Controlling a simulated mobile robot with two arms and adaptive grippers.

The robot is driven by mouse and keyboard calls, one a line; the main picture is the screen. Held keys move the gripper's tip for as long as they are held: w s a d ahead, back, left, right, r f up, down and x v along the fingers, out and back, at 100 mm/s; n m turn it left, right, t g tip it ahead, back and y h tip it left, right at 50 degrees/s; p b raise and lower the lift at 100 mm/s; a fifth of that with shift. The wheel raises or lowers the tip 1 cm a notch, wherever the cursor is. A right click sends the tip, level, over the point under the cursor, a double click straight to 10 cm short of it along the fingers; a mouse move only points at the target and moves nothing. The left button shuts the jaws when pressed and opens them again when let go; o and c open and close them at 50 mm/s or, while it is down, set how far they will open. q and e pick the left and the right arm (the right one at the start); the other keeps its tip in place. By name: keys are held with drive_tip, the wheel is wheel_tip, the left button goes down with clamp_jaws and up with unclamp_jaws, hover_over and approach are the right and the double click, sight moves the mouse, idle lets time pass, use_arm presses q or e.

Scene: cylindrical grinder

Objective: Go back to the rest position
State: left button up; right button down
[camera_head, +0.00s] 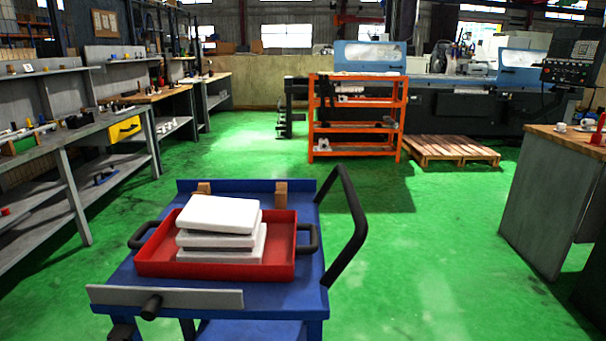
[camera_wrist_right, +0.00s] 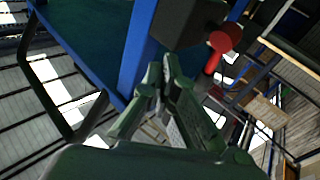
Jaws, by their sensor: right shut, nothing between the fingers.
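My right gripper (camera_wrist_right: 165,75) shows in the right wrist view. Its fingers are together and hold nothing. It does not show in the head view, and my left gripper shows in neither view. A red tray (camera_head: 283,245) with black side handles sits on a blue cart (camera_head: 312,283) directly ahead. Several white and grey slabs (camera_head: 222,215) are stacked in the tray, the top one slightly turned.
The cart's black handle (camera_head: 348,225) rises at its right. Shelved workbenches (camera_head: 60,145) line the left. An orange rack (camera_head: 354,126) and wooden pallet (camera_head: 450,150) stand before the grinder (camera_head: 450,92). A wood-topped cabinet (camera_head: 545,195) is right. Green floor between is clear.

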drive_tip(key=s+d+f+m+g+h, duration=0.1)
drive_tip(key=s+d+f+m+h, duration=0.2)
drive_tip(key=f+h, duration=0.35)
drive_tip(key=s+d+f+m+g+h, duration=0.1)
drive_tip(key=s+d+f+m+h, duration=0.2)
drive_tip(key=f, duration=0.6)
drive_tip(key=s+d+f+m+g+h, duration=0.1)
drive_tip(key=s+d+f+m+h, duration=0.2)
drive_tip(key=f, duration=0.4)
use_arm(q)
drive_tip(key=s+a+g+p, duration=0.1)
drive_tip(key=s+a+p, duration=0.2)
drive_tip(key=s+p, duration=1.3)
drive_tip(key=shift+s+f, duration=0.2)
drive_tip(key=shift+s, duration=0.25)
use_arm(e)
drive_tip(key=s+d+f+g+h, duration=0.1)
drive_tip(key=s+f+g, duration=0.1)
drive_tip(key=s, duration=1)
drive_tip(key=s+d+f+g+h, duration=0.1)
drive_tip(key=s+d+f+g, duration=0.1)
drive_tip(key=s, duration=1)
drive_tip(key=s+d+f+g+h, duration=0.1)
drive_tip(key=s+f+g, duration=0.3)
drive_tip(key=s, duration=0.8)
drive_tip(key=shift+d+f, duration=0.35)
drive_tip(key=shift+d, duration=0.35)
